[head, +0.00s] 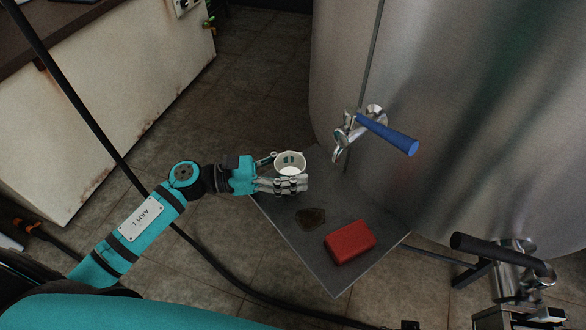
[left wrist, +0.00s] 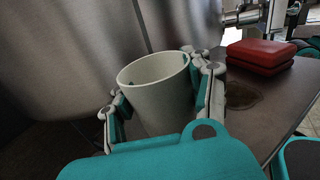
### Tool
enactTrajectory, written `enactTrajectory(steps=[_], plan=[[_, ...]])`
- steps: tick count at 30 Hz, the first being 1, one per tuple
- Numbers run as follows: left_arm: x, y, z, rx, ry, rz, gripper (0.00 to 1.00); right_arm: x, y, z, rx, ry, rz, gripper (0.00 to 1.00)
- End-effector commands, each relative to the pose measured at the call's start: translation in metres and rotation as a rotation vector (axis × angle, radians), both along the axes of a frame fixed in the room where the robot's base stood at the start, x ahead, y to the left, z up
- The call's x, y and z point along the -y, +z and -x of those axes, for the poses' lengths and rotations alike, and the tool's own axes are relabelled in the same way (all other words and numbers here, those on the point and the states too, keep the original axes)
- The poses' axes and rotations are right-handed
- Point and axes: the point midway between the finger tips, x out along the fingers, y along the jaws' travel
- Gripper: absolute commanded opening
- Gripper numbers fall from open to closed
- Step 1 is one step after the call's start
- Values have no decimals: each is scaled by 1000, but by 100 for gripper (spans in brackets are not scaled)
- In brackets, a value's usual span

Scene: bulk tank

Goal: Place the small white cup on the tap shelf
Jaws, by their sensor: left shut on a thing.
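The small white cup (head: 291,160) is upright between the fingers of my left gripper (head: 283,172), which is shut on it. The cup also shows in the left wrist view (left wrist: 158,92), with a finger on each side of it. The tap shelf (head: 328,276) is a dark grey plate below the tap, against the steel tank. The cup is over the shelf's far left part in the head view. I cannot tell whether its base touches the shelf, because the fingers hide it. My right gripper is not in view.
A black-handled valve (head: 503,262) is at lower right. A black hose crosses the floor.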

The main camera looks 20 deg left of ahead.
Motion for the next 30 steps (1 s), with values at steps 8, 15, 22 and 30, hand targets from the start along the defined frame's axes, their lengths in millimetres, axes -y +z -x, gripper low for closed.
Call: enactTrajectory(steps=[8, 15, 22, 30], plan=[[0, 0, 0, 1, 0, 0, 16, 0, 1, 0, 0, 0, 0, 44], [0, -1, 0, 1, 0, 0, 53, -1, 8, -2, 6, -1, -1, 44], [0, -1, 0, 1, 0, 0, 74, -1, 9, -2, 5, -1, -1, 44], [0, 0, 0, 1, 0, 0, 74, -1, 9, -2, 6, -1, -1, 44]])
